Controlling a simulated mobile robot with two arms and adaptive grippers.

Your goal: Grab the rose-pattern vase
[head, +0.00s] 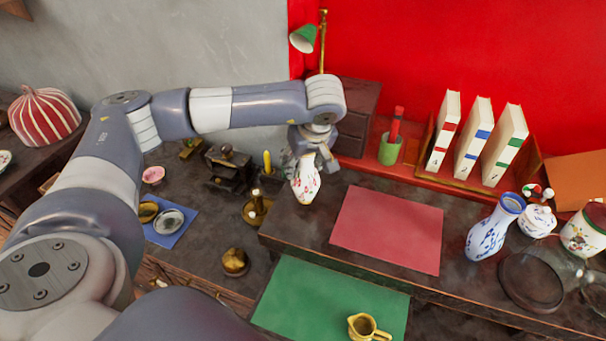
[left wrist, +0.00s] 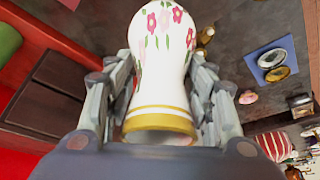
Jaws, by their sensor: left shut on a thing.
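The rose-pattern vase (head: 306,181) is white with pink flowers and green leaves. It hangs below my left gripper (head: 313,147) in the head view, left of the pink mat. In the left wrist view the vase (left wrist: 160,60) shows its gold-banded mouth towards the camera. My left gripper (left wrist: 160,100) has one finger on each side of the vase's neck and is shut on it. The head view does not show clearly whether the vase's base touches the dark shelf. My right gripper is not in view.
A pink mat (head: 388,228) lies on the raised dark shelf, a green mat (head: 300,300) below it. A blue-and-white vase (head: 492,228) and a lidded jar (head: 537,221) stand right. Books (head: 476,137) and a green cup (head: 390,149) stand behind.

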